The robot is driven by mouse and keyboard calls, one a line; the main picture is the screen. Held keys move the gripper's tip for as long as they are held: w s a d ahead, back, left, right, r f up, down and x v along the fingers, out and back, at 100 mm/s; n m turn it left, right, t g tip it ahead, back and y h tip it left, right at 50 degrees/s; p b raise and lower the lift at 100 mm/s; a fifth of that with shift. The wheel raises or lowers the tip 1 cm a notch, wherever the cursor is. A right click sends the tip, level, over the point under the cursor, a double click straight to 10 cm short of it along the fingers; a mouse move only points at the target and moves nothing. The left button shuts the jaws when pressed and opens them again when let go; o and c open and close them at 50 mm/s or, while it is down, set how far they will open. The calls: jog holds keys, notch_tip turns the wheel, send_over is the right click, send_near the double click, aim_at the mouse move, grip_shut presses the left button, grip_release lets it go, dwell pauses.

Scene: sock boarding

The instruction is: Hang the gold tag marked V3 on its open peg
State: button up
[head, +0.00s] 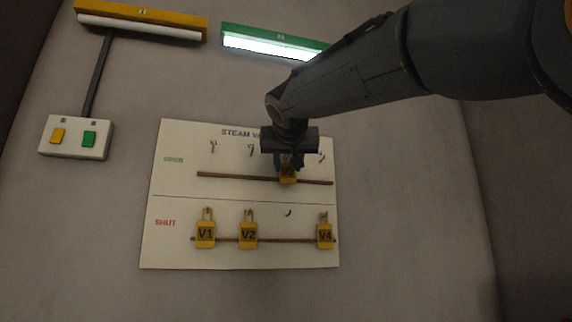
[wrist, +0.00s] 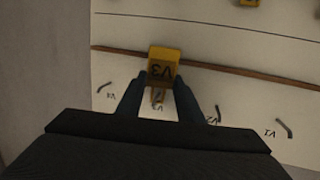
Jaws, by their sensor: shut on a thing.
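The gold tag marked V3 (wrist: 163,70) is held between the two fingers of my gripper (wrist: 158,80), and its lettering appears upside down in the wrist view. In the head view my gripper (head: 288,160) holds the tag (head: 288,176) at the OPEN row, in front of the upper brown rail. The tag's loop points toward my gripper. The V3 open peg is hidden behind my gripper and tag, so I cannot tell whether the loop touches it. The white board (head: 170,195) has an OPEN row above and a SHUT row below.
Tags V1 (head: 205,232), V2 (head: 248,232) and V4 (head: 324,234) hang in the SHUT row. A bare peg (head: 288,213) stands between V2 and V4. Other open pegs beside my gripper are bare. A switch box (head: 75,138) and two lamps, one lit (head: 270,46), are on the wall.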

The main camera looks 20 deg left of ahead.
jog(key=o, duration=1.1)
jog(key=shift+c, duration=0.2)
jog(key=shift+s, duration=0.1)
jog(key=b+v, duration=0.3)
jog(key=v, duration=0.4)
jog(key=shift+s+b, duration=0.3)
jog(key=shift+s, duration=0.05)
jog(key=shift+d, duration=0.15)
